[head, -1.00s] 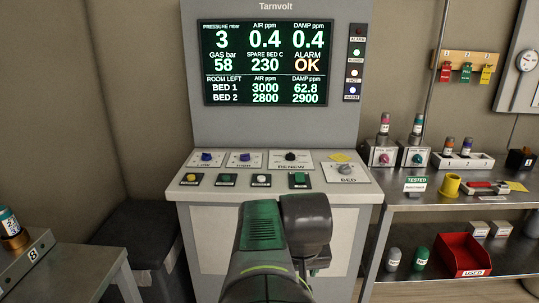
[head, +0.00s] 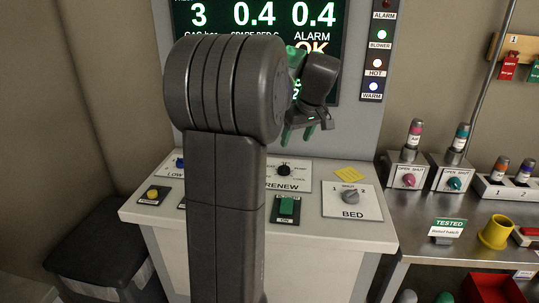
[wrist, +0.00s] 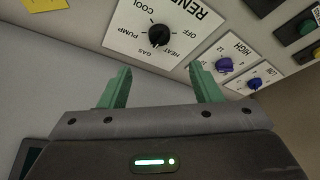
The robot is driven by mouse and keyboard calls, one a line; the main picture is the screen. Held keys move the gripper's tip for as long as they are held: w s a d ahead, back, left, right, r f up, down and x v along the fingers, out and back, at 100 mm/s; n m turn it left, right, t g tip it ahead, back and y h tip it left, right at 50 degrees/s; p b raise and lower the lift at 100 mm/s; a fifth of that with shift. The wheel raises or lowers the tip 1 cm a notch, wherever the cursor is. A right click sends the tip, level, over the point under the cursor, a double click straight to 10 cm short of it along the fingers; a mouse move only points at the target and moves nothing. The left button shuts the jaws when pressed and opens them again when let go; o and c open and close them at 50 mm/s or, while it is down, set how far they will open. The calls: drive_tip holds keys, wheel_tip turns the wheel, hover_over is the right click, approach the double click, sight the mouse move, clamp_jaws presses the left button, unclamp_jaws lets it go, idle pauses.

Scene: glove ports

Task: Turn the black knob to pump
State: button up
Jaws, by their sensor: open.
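The black knob (head: 284,169) is on the white RENEW plate at the back of the console top, just right of my arm. In the wrist view the knob (wrist: 158,36) appears upside down, ringed by the words COOL, OFF, HEAT, GAS and PUMP (wrist: 130,33). Which word its pointer faces is too small to tell. My gripper (head: 298,134) is open and empty, with green fingers hanging above the console near the knob. In the wrist view the knob lies beyond the gap between the fingertips (wrist: 160,69), apart from them.
Blue LOW (wrist: 255,84) and HIGH (wrist: 224,66) knobs sit beside the RENEW plate. A green button (head: 287,206) and the grey BED knob (head: 350,196) with a yellow note are nearer the front right. The display panel (head: 355,60) rises behind my gripper.

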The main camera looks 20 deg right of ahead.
sight(285, 167)
drive_tip(key=x, duration=1.3)
drive_tip(key=shift+w+f, duration=0.15)
drive_tip(key=shift+f, duration=0.1)
drive_tip(key=shift+c, duration=0.2)
drive_tip(key=c, duration=0.9)
